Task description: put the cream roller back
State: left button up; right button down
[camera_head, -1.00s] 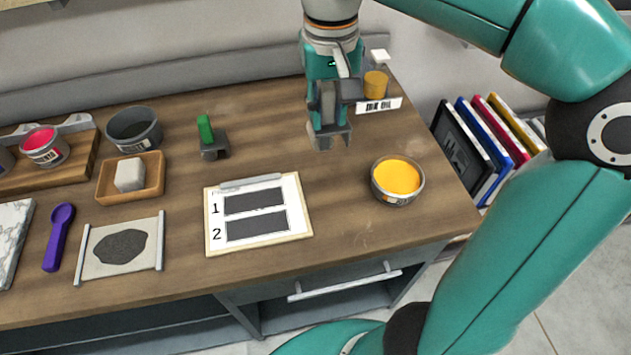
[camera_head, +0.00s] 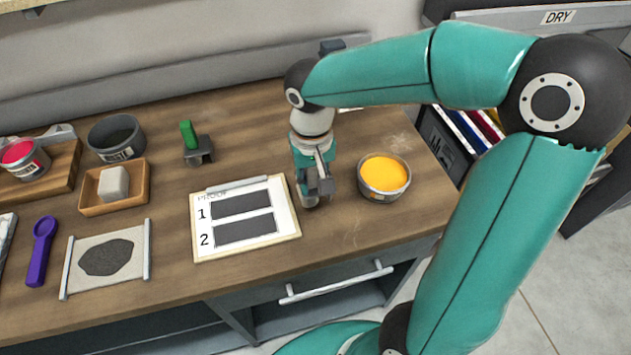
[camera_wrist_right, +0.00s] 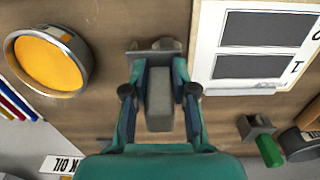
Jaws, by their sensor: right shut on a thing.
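My right gripper (camera_head: 317,183) is shut on the cream roller, above or at the table between the proof board and the yellow ink tin. In the right wrist view, the roller's grey-beige handle (camera_wrist_right: 160,100) sits between the fingers of the gripper (camera_wrist_right: 160,92), with its head (camera_wrist_right: 155,46) beyond them. In the head view, the gripper hides most of the roller. I cannot tell whether its head touches the table. A green-handled tool (camera_head: 190,137) stands on a dark stand at the back. My left gripper is not in view.
The yellow ink tin (camera_head: 384,177) stands close to the right of the gripper. The proof board (camera_head: 283,236) lies close to the left. A soap-like block in a wooden tray (camera_head: 143,190), a dark tin (camera_head: 118,138), an ink slab (camera_head: 130,235) and a purple scoop (camera_head: 40,250) are farther left.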

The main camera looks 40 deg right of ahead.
jog(key=shift+f, duration=0.85)
jog(key=shift+s+a+f+b, duration=0.1)
jog(key=shift+s+f+b, duration=0.05)
jog(key=shift+f+b, duration=0.3)
jog(key=c, duration=1.2)
grip_release()
jog(key=shift+r, duration=0.1)
jog(key=shift+o, duration=1.4)
jog(key=shift+w, duration=0.2)
jog(key=shift+s, duration=0.1)
